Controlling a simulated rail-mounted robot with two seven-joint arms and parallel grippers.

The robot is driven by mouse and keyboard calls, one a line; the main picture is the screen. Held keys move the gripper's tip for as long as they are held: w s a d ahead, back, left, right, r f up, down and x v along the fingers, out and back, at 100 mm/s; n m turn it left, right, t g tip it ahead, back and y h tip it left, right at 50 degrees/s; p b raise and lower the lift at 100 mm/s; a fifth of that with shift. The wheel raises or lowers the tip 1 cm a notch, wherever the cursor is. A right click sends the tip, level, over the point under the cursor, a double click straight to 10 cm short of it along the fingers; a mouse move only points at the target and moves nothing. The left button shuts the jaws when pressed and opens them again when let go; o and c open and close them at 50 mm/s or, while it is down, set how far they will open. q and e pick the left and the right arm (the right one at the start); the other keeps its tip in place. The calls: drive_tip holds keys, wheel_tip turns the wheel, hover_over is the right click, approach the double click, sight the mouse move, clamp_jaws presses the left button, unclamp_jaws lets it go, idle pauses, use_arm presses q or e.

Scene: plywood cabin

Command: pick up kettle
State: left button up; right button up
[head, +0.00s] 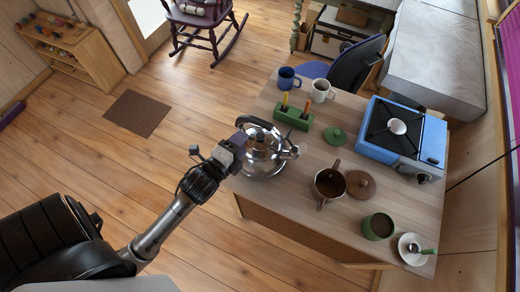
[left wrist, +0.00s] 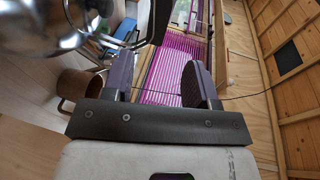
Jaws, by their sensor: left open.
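The kettle (head: 263,160) is shiny metal with a dark handle and stands on the left part of the wooden table. My left gripper (head: 238,141) is at the kettle's upper left side, close to its handle. In the left wrist view the two fingers of the gripper (left wrist: 160,82) are spread apart. The kettle's shiny body (left wrist: 35,22) fills the upper left corner there, outside the fingers. A dark curved bar shows beyond the fingers; I cannot tell whether it is the handle. My right gripper is not in view.
The table (head: 300,215) also holds a green block with upright items (head: 293,117), a blue mug (head: 288,78), a white mug (head: 321,91), a brown pot (head: 329,186), a green cup (head: 378,226) and a blue stove (head: 402,135). Open floor lies left of the table.

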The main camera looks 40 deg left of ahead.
sight(259, 125)
use_arm(q)
drive_tip(key=p+x, duration=0.1)
drive_tip(key=x, duration=0.6)
drive_tip(key=shift+w, duration=0.3)
drive_tip(key=shift+w+a+f, duration=0.1)
drive_tip(key=shift+w, duration=0.4)
drive_tip(key=shift+p+x, duration=0.75)
drive_tip(key=shift+x, duration=1.4)
drive_tip(key=shift+f, duration=0.2)
drive_tip(key=shift+s, duration=0.1)
drive_tip(key=c, duration=0.7)
clamp_jaws()
